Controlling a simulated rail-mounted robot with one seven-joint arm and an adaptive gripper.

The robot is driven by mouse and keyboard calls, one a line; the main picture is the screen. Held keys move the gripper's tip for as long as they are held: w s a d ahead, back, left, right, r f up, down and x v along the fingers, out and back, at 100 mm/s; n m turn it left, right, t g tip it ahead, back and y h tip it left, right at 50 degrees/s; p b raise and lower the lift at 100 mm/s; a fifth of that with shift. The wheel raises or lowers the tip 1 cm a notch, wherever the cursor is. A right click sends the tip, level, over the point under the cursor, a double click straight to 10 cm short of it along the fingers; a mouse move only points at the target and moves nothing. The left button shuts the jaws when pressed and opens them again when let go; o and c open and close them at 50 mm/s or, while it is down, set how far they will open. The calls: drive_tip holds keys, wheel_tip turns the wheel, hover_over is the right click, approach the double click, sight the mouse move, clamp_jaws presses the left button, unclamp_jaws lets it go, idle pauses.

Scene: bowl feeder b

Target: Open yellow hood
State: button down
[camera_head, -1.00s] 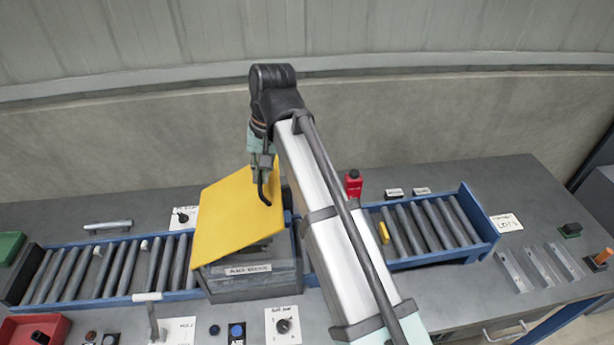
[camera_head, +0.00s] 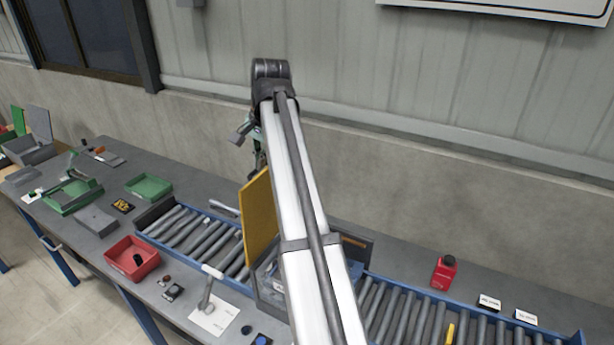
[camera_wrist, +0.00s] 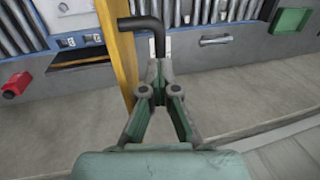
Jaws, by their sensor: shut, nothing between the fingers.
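The yellow hood (camera_head: 261,215) stands raised and close to upright on the left side of its grey box (camera_head: 268,284). The box interior is partly exposed, and my arm hides much of the box. In the wrist view the hood shows nearly edge-on as a yellow strip (camera_wrist: 119,62). A black bent rod (camera_wrist: 140,23) shows just beyond the fingertips of my gripper (camera_wrist: 158,66), with one end at the hood's edge. The fingers are shut and empty, right of the hood in that view. Whether they touch the rod is unclear. In the head view the fingertips are hidden.
Roller conveyors (camera_head: 196,233) run on both sides of the box. A red bottle (camera_head: 444,273) stands behind the right conveyor. A wall rises behind the bench.

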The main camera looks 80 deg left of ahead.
drive_tip(key=s+f, duration=0.1)
drive_tip(key=f, duration=0.1)
drive_tip(key=shift+s+a+f+h, duration=0.1)
drive_tip(key=shift+s+f+h, duration=0.2)
drive_tip(key=shift+s+f, duration=0.05)
drive_tip(key=c, duration=1.2)
unclamp_jaws()
drive_tip(key=shift+w+d, duration=0.15)
drive_tip(key=shift+d, duration=0.05)
drive_tip(key=a+v, duration=0.1)
drive_tip(key=v, duration=1.1)
drive_tip(key=shift+r, duration=0.15)
drive_tip(key=shift+d, duration=0.15)
